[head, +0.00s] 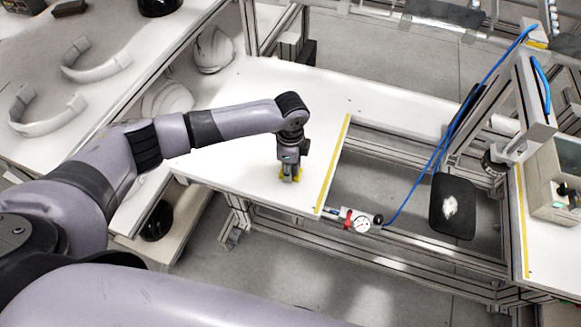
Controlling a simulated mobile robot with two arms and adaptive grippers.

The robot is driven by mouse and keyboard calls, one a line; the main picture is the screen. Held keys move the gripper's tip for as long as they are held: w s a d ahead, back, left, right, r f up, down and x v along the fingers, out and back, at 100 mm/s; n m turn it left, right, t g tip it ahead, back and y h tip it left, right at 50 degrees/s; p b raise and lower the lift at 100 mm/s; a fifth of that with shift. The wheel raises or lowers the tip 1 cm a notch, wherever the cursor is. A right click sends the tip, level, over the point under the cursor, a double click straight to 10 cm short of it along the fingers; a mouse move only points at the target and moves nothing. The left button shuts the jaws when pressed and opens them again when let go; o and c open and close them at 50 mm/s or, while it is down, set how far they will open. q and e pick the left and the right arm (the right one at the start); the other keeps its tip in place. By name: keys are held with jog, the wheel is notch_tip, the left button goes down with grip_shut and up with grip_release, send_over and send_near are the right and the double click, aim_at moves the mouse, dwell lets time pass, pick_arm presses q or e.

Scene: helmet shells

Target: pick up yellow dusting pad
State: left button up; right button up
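My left gripper (290,174) points straight down at the white workbench top, near its right end. Small yellow parts of the dusting pad (282,178) show on both sides of its fingertips, at bench level. The gripper and wrist hide most of the pad. I cannot tell whether the fingers are closed on it or only around it. My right gripper is out of the picture.
The white bench (255,95) has free room around the gripper, with a yellow strip (333,163) along its right edge. Beyond are a gauge with red fittings (359,222), a blue hose (412,183) and a black pad (453,205). White helmet shells (213,49) lie behind my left arm.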

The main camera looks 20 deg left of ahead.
pick_arm(q)
jog(key=c, duration=0.6)
notch_tip(320, 180, up, 20)
jog(key=b, duration=0.3)
jog(key=o, duration=0.6)
jog(key=c, duration=0.5)
